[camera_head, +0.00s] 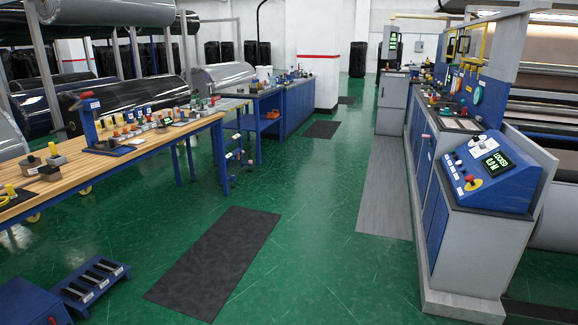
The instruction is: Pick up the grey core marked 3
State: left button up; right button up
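I cannot make out a grey core marked 3 in the head view; no number 3 is legible on anything. Large wrapped rolls (122,98) lie behind the wooden-topped workbench (128,152) on the left, and a shiny grey roll (222,76) lies further back. Several small items (140,124) stand on the bench, too small to read. Neither of my grippers is in view.
A blue control console (490,172) with a lit display stands at the right. A black mat (215,262) lies on the open green floor. A low blue rack (92,282) is at lower left. A blue cabinet bench (282,105) stands further back.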

aim_at(176, 111)
jog(key=i, duration=1.75)
jog(key=i+l+u, duration=0.1)
jog(key=i, duration=0.8)
jog(key=i+l, duration=0.1)
jog(key=i, duration=0.8)
jog(key=i+l, duration=0.1)
jog(key=i, duration=0.75)
jog(key=i+l+u, duration=0.1)
jog(key=i+u, duration=0.4)
jog(key=i+l+u, duration=0.25)
jog(key=u, duration=0.25)
jog(key=i+l+u, duration=0.65)
jog(key=l+u, duration=0.3)
jog(key=i+l+u, duration=0.25)
jog(key=l, duration=0.2)
jog(key=l+u, duration=0.25)
jog(key=l, duration=0.25)
